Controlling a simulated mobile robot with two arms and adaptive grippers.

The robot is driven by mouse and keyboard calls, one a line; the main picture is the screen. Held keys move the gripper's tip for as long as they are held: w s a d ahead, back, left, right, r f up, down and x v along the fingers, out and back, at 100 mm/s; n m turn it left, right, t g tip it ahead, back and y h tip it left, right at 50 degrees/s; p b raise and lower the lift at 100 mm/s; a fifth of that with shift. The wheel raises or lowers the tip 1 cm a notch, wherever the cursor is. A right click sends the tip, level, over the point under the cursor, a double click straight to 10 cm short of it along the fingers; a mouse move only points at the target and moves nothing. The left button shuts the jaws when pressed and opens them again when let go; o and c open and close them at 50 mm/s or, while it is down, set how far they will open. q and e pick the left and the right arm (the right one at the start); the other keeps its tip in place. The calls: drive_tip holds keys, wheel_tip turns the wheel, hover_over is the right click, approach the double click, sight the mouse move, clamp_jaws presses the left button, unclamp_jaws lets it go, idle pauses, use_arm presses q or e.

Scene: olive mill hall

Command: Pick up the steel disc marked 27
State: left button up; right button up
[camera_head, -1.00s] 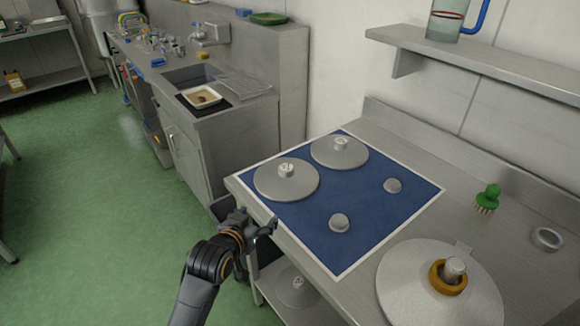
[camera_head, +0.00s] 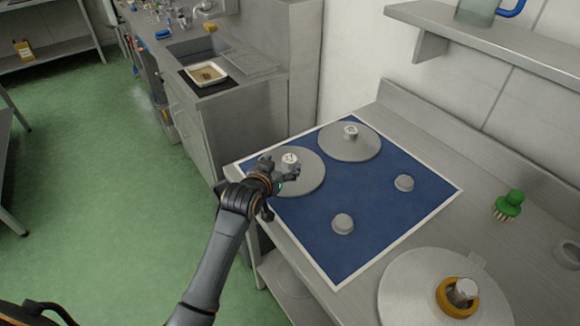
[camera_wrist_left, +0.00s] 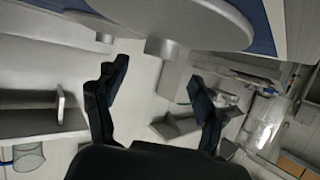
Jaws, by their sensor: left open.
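Two grey steel discs with upright marked knobs lie on the blue mat (camera_head: 385,215): a near-left disc (camera_head: 311,164) and a far disc (camera_head: 366,149). The small marks on their knobs are too blurred to read for certain. My left gripper (camera_head: 282,172) is open at the near-left disc's left edge, close to its knob (camera_head: 290,159) and partly covering the disc. In the upside-down left wrist view, a disc (camera_wrist_left: 205,18) and its knob (camera_wrist_left: 165,47) show above the open, empty fingers (camera_wrist_left: 158,74). My right gripper is not in view.
A larger disc (camera_head: 410,290) with a yellow ring (camera_head: 445,299), and a green brush (camera_head: 509,203), are on the steel counter. A shelf (camera_head: 480,40) hangs above.

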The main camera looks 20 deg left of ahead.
sight(289, 160)
use_arm(q)
drive_tip(key=shift+w+f, duration=0.25)
drive_tip(key=shift+w, duration=0.35)
drive_tip(key=x, duration=0.3)
drive_tip(key=shift+w+d+f+p, duration=0.1)
drive_tip(key=shift+f+p, duration=0.1)
drive_tip(key=shift+p, duration=0.2)
drive_tip(key=shift+w+f, duration=0.1)
drive_tip(key=shift+w, duration=0.1)
drive_tip(key=shift+s, duration=0.1)
drive_tip(key=shift+c, duration=0.4)
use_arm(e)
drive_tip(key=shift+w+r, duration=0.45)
use_arm(q)
clamp_jaws()
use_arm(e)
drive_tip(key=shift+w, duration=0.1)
